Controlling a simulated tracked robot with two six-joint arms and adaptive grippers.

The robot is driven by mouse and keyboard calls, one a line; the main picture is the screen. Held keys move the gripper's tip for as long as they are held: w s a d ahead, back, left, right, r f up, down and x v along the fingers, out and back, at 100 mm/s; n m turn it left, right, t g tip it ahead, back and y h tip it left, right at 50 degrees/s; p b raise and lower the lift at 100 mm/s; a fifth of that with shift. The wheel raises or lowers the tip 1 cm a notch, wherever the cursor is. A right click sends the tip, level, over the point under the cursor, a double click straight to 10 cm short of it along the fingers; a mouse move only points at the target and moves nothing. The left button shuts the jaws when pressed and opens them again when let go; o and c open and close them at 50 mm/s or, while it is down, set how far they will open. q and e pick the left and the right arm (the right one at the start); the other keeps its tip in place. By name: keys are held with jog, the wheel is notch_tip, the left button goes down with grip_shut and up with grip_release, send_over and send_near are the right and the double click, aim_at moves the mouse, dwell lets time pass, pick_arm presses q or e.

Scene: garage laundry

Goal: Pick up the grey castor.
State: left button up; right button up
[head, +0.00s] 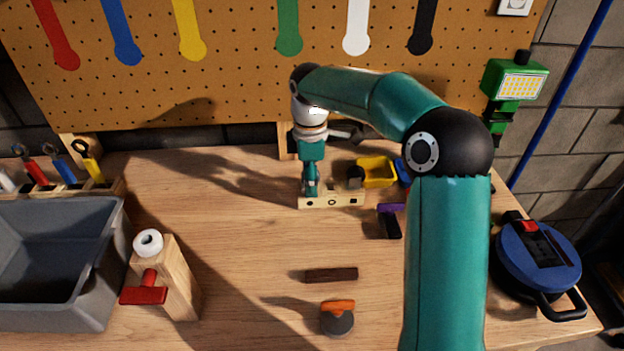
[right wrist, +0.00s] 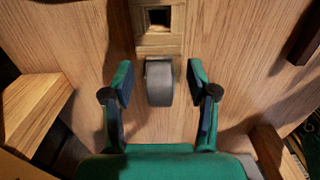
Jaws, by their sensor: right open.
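The grey castor (right wrist: 160,82) shows in the right wrist view as a rounded grey wheel at the end of a pale wooden block (right wrist: 160,45) with a square dark opening. My right gripper (right wrist: 160,95) is open, with one finger on each side of the castor and a gap on both sides. In the head view, my right gripper (head: 311,190) points down at the left end of the same wooden block (head: 345,201) and hides the castor there. I cannot tell whether the castor sits in the block or against it. My left gripper is not in view.
A yellow bin (head: 376,172) and a dark grey piece (head: 355,178) stand right of the gripper. A dark brown bar (head: 331,275) and an orange-topped grey round piece (head: 338,318) lie nearer. A grey tub (head: 60,318) and wooden stand (head: 177,285) are left. The table between is clear.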

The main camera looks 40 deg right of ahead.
grip_shut()
dwell(0.3)
